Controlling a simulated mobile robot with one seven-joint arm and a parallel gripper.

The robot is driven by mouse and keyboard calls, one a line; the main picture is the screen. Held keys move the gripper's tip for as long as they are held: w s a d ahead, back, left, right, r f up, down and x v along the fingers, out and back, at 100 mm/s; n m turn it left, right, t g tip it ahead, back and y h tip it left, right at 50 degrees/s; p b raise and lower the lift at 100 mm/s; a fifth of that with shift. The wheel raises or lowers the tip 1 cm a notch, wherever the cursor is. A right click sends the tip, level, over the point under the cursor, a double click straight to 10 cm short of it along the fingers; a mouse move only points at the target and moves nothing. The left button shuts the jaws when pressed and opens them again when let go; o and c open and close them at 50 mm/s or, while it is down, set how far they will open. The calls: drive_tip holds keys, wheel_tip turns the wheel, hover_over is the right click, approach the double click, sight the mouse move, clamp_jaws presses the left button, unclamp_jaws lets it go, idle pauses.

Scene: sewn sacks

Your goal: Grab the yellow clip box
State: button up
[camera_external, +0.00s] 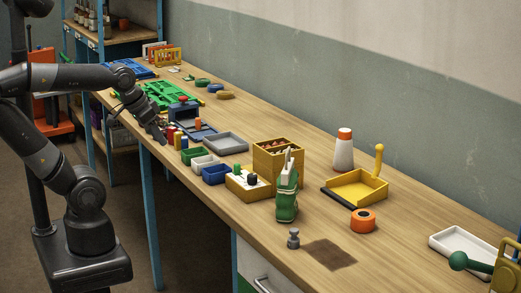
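A small yellow rounded box (226,95) lies on the workbench (300,215) towards the back wall, in a short row with a blue one (215,87) and a green one (202,82). It may be the yellow clip box, but it is too small to tell for sure. My gripper (158,134) points downward near the bench's front edge, left of the small coloured bottles. It is well apart from the yellow box, to its left and nearer the front. Its fingers are too small and dark to tell whether they are open.
Near my gripper are coloured bottles (178,138), a blue-grey device (185,112), a grey tray (225,143) and green parts (165,95). A wooden box (278,160) and a yellow tray (357,189) stand farther right. Bare bench lies right of the small yellow box.

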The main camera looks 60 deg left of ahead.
drive_tip(key=w+a+r+g, duration=0.2)
drive_tip(key=w+a+r, duration=0.2)
drive_tip(key=w+a, duration=0.55)
drive_tip(key=g, duration=0.3)
hover_over(180, 139)
wheel_tip(180, 139, down, 12)
drive_tip(key=shift+w+a+f+g, duration=0.25)
drive_tip(key=shift+a+f+g, duration=0.05)
drive_tip(key=shift+a+f, duration=0.4)
wheel_tip(180, 139, down, 4)
drive_tip(key=shift+a+f, duration=0.1)
drive_tip(key=shift+f, duration=3.25)
drive_tip(key=shift+c, duration=0.2)
